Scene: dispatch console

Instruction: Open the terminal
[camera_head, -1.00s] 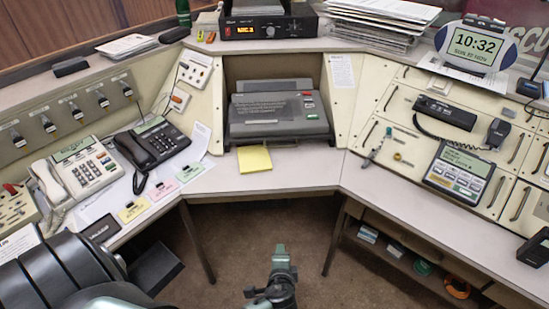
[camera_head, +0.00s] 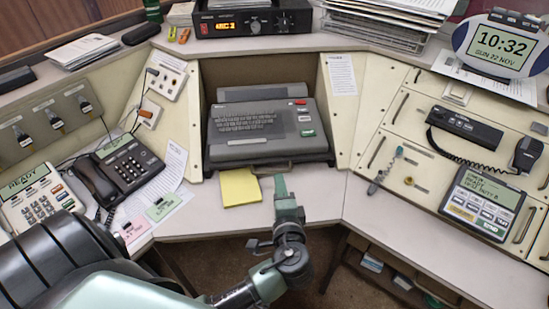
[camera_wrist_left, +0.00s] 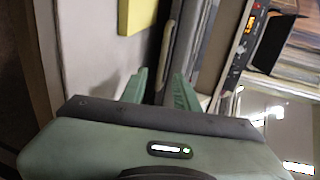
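The terminal (camera_head: 268,152) is a closed dark grey unit with a keyboard pattern on its lid and red and green buttons. It sits in the middle recess of the console, with a dark handle (camera_head: 250,170) along its front edge. My left gripper (camera_head: 280,186) is just in front of it, above the desk edge. In the left wrist view its two green fingers (camera_wrist_left: 160,88) are apart with nothing between them, pointing toward the terminal's front (camera_wrist_left: 187,45). The handle's bar lies just beyond the fingertips; I see no contact. My right gripper is not in view.
A yellow note pad (camera_head: 240,188) lies left of my left gripper. Two phones (camera_head: 127,165) and papers are on the left desk. A radio (camera_head: 253,22) stands on the shelf above. A handset and a keypad unit (camera_head: 482,203) are on the right.

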